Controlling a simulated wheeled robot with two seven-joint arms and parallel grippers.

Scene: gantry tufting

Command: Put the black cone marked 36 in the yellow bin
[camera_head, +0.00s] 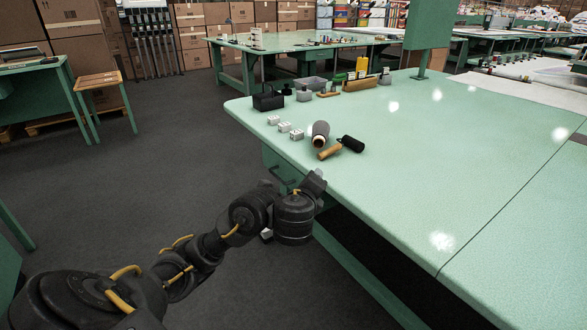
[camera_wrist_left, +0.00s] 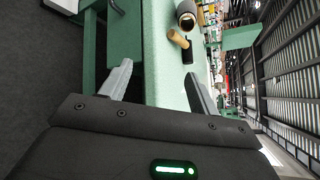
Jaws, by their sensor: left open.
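A dark grey cone (camera_head: 320,130) lies on its side on the green table (camera_head: 410,190), its open end facing the near edge. It also shows in the left wrist view (camera_wrist_left: 186,10). A black cylinder-like piece (camera_head: 351,144) lies beside it, against a tan wooden piece (camera_head: 329,152); I cannot tell whether they are joined. No 36 is legible. Small yellow items (camera_head: 362,65) stand at the back; I cannot tell whether one is a bin. My left gripper (camera_head: 316,181) is at the table's near-left edge, open and empty, its fingers apart in the wrist view (camera_wrist_left: 160,82).
Three small white blocks (camera_head: 284,127) lie left of the cone. A black box (camera_head: 268,101), a grey tray (camera_head: 311,83) and several small items line the far edge. A green panel (camera_head: 428,28) stands on a post. The table's right part is clear.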

